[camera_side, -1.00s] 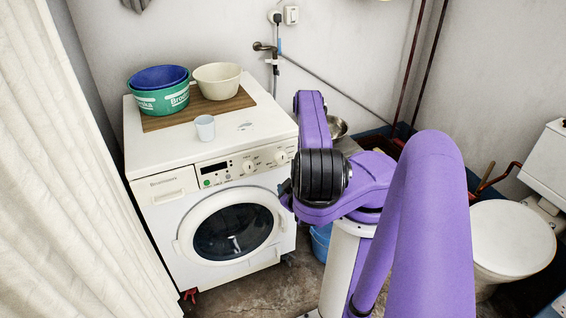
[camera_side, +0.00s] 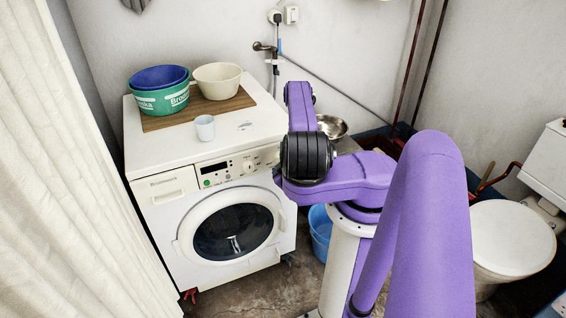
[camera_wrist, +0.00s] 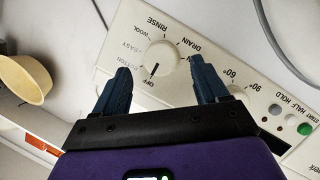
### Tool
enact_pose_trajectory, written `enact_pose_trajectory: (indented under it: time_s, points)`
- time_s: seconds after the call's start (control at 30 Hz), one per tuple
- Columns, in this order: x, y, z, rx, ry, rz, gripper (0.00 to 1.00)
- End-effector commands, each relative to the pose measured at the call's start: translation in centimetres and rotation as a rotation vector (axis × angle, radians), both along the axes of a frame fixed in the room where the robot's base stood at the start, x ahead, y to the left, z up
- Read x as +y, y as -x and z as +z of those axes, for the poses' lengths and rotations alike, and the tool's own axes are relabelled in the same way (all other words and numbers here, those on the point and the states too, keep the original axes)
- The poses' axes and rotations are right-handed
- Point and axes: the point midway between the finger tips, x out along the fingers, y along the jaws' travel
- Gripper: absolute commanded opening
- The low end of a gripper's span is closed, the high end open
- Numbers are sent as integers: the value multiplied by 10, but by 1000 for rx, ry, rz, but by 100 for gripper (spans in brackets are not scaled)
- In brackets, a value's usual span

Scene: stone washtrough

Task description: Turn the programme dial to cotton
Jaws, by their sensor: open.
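The programme dial (camera_wrist: 158,59) is a round white knob on the washing machine's cream control panel, seen upside down in the wrist view. Its dark pointer line is towards OFF. The labels RINSE, DRAIN, WOOL and EASY ring it; the cotton label beside EASY is partly hidden by a finger. My gripper (camera_wrist: 160,65) is open, its two dark blue fingers one on each side of the dial with gaps showing; contact is not visible. In the side view my arm hides the dial and the gripper. The washing machine (camera_side: 163,216) has its door shut.
A second knob (camera_side: 248,167) is left of my arm. A white cup (camera_side: 205,127), a green tub (camera_side: 160,100) and a cream basin (camera_side: 218,80) stand on top of the machine. A metal bowl (camera_side: 332,126) is behind my arm. A blue bucket (camera_side: 320,232) stands beside the machine.

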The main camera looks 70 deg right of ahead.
Motion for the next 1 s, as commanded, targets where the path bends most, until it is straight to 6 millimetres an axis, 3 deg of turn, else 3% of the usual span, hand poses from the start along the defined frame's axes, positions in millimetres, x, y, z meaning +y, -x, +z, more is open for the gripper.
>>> enact_pose_trajectory:
  time_s: [0.23, 0.6, 0.63, 0.8, 1.0]
  points:
    - [-22, -12, -8, 1, 1, 0, 73]
    - [-26, -15, -9, 1, -1, -1, 73]
    - [-26, -15, -9, 1, -1, -1, 70]
    - [-25, -15, -9, 0, 0, 0, 17]
    - [-26, -15, -9, -5, -5, -1, 17]
